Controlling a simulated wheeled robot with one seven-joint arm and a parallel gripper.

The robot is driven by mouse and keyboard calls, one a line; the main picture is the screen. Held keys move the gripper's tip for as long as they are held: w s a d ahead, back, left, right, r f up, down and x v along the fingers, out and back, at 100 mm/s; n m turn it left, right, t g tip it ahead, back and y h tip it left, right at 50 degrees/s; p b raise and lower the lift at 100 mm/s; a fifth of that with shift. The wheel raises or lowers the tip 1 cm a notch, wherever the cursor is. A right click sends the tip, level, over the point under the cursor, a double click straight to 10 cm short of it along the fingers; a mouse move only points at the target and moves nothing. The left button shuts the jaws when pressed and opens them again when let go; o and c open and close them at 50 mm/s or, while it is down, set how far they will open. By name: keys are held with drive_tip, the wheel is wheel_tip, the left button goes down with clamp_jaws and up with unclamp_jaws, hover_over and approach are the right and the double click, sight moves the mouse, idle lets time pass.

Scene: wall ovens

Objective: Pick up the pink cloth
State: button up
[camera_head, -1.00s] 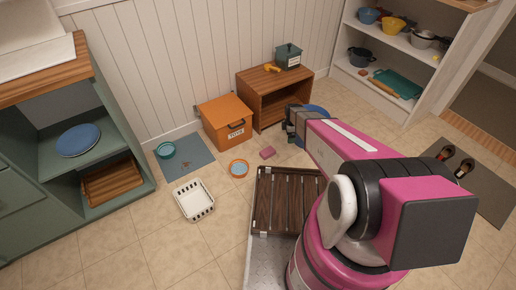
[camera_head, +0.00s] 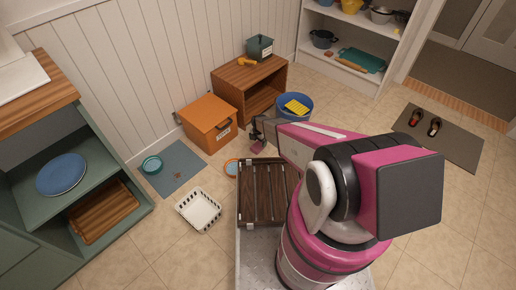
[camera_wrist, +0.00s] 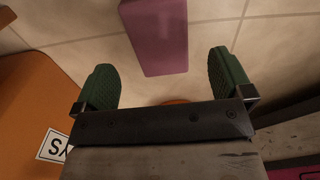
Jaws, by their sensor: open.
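The pink cloth (camera_head: 257,147) lies on the tiled floor, in front of the orange toy box, looking like a small folded block. In the wrist view the pink cloth (camera_wrist: 156,35) shows at the top centre, beyond and between the line of the fingers. My gripper (camera_head: 258,132) is over the floor close to the cloth, and its arm reaches in from the right. In the wrist view my gripper (camera_wrist: 166,80) is open, with its two green-padded fingers wide apart and nothing between them. The exact height above the cloth is hard to tell.
The orange toy box (camera_head: 208,124) stands close to the left of my gripper. A wooden cabinet (camera_head: 252,88) and a blue bucket (camera_head: 293,113) with a yellow item are behind.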

sight(258, 146)
drive_tip(key=shift+s+a+f, duration=0.15)
drive_tip(key=shift+f, duration=2.6)
drive_tip(key=shift+c, duration=0.3)
drive_tip(key=c, duration=1)
